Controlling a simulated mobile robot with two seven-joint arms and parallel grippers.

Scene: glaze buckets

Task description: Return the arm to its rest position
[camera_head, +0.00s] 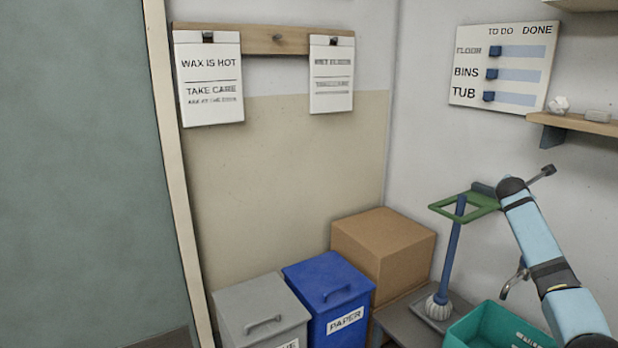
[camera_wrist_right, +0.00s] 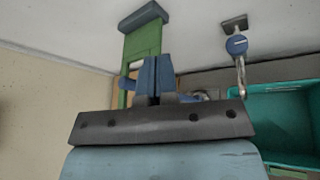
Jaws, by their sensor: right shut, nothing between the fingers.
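My right arm (camera_head: 541,240), light blue with dark joints, comes in from the lower right of the head view. Its dark far end is beside the green holder (camera_head: 440,206) on the right wall; the fingers cannot be made out there. In the right wrist view my right gripper (camera_wrist_right: 154,63) shows its two blue fingers together, shut and empty. The green holder (camera_wrist_right: 143,42) is behind the fingers in that picture; I cannot tell whether they touch it. My left gripper is not in view.
A blue-handled mop (camera_head: 452,248) stands by the holder. A teal tub (camera_head: 480,330) is below the tap (camera_head: 515,279). A cardboard box (camera_head: 383,248), blue paper bin (camera_head: 328,290) and grey bin (camera_head: 260,312) stand left. A wall shelf (camera_head: 575,122) is above the arm.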

